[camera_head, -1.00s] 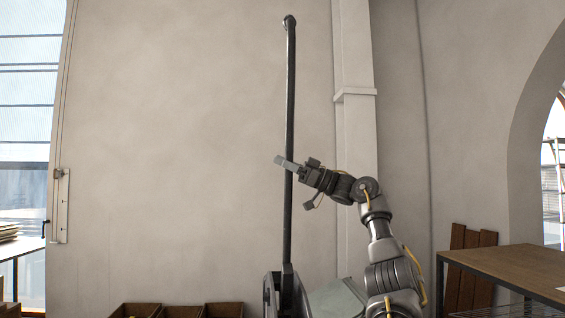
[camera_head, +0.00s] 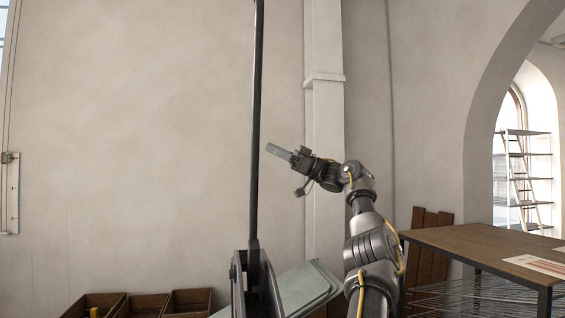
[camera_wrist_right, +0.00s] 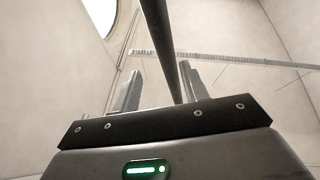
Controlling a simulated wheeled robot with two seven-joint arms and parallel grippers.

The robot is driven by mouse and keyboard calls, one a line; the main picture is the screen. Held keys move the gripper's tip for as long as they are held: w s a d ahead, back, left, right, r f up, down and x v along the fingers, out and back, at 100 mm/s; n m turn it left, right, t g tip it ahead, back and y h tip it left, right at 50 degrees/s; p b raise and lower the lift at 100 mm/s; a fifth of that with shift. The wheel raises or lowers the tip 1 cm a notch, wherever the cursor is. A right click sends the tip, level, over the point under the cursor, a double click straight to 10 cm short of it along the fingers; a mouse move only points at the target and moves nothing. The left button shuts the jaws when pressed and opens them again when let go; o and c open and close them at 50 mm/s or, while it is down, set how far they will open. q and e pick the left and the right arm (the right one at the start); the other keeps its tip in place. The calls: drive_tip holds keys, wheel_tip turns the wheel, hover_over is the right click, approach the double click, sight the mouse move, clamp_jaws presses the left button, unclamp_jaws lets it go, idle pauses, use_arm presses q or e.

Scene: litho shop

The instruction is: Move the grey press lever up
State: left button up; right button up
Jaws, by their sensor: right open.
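The grey press lever (camera_head: 256,130) is a long dark bar that stands upright from its pivot base (camera_head: 256,285) in the head view; its top end is cut off by the picture's upper edge. My right gripper (camera_head: 272,150) is open, just right of the lever's middle in that view. In the right wrist view the lever (camera_wrist_right: 163,40) runs down from the top edge toward the space between the two open fingers (camera_wrist_right: 158,82), nearer the right finger. I cannot tell whether it touches a finger. My left gripper is not in view.
Brown wooden boxes (camera_head: 143,303) stand low at the left. A wooden-topped table (camera_head: 470,243) with wire racks below is at the right. Dark planks (camera_head: 425,225) lean on the wall behind it.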

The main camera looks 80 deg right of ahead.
drive_tip(key=shift+v, duration=1.3)
